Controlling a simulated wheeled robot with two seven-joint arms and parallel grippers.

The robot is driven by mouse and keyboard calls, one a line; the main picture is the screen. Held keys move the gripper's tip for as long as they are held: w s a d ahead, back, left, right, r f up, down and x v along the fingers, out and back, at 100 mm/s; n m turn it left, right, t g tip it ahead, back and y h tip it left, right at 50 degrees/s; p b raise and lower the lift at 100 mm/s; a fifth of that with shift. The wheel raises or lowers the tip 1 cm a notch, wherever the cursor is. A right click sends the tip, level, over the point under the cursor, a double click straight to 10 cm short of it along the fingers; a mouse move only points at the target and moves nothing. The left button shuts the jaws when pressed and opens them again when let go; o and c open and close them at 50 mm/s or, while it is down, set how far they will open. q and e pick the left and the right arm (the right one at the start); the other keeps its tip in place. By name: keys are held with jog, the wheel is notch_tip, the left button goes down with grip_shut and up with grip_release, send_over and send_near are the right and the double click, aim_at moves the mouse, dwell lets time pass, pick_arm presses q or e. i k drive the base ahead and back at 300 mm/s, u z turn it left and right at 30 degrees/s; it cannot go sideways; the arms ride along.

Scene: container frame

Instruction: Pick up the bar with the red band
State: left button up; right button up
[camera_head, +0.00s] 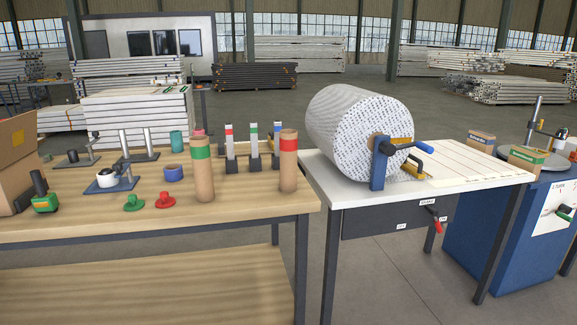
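A pale grey upright bar with a red band (230,145) stands in a dark base at the back right of the wooden table. A similar bar with a green band (254,145) stands just to its right, and a bar with a blue band (277,133) stands right of that, partly hidden. A brown tube with a red band (288,172) stands in front of the blue-banded bar. A brown tube with a green band (202,175) stands in front and left of the red-banded bar. Neither of my grippers is in view.
The wooden table (240,200) also holds a red knob (165,201), a green knob (133,203), a blue tape roll (174,174) and a cardboard box (15,150) at the left. A white table (470,180) with a large roll (358,132) stands to the right.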

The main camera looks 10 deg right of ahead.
aim_at(228, 127)
jog(key=u, duration=0.7)
jog(key=i, duration=0.95)
jog(key=u, duration=0.15)
